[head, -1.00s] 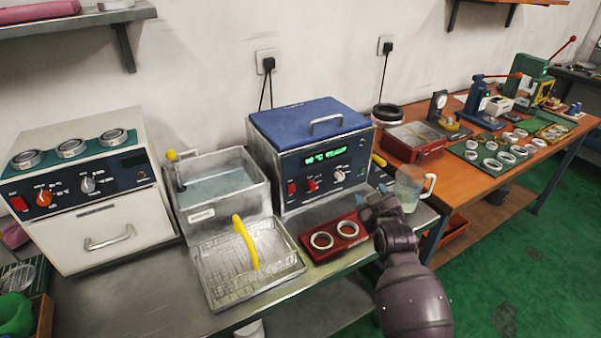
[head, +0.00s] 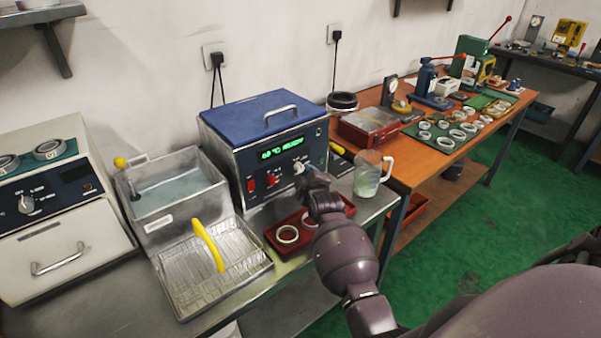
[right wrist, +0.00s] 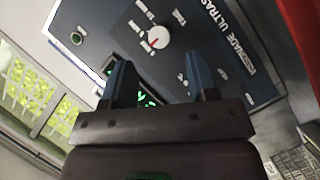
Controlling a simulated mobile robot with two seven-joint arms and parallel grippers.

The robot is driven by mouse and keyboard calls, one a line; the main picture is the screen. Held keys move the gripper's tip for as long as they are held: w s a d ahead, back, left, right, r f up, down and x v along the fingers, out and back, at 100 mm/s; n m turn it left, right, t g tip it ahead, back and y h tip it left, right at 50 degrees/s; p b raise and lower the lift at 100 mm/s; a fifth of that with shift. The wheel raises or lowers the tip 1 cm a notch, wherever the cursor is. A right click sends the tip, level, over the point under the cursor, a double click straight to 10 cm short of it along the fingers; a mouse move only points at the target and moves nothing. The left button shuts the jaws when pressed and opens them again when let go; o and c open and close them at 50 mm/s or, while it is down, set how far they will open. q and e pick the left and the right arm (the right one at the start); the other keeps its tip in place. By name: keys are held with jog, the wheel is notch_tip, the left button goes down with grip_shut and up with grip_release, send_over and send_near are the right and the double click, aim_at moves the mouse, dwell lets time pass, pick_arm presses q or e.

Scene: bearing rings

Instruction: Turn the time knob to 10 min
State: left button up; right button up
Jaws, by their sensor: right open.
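The ultrasonic cleaner (head: 236,140) has a blue lid, a dark front panel and a lit green display (head: 282,148). A white knob (head: 298,167) sits at the panel's right, a red knob (head: 272,180) to its left. My right gripper (head: 307,178) is in front of the panel, close to the white knob and partly hiding the area below it. In the right wrist view the gripper (right wrist: 160,82) is open and empty. The white knob (right wrist: 158,38) with a red pointer lies beyond the fingertips, apart from them. My left gripper is not in view.
A red tray (head: 271,240) with metal rings lies below the panel, under my right arm. A glass jug (head: 368,176) stands to the right. A water bath (head: 172,190) and a wire basket with a yellow handle (head: 207,246) are on the left.

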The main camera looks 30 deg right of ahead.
aim_at(300, 169)
jog(key=x, duration=0.3)
jog(key=shift+w+d+f+b, duration=0.15)
jog(key=shift+w+f+b, duration=0.05)
jog(key=shift+w+b, duration=0.15)
jog(key=shift+w+d, duration=0.2)
jog(key=shift+w, duration=0.4)
jog(key=c, duration=0.9)
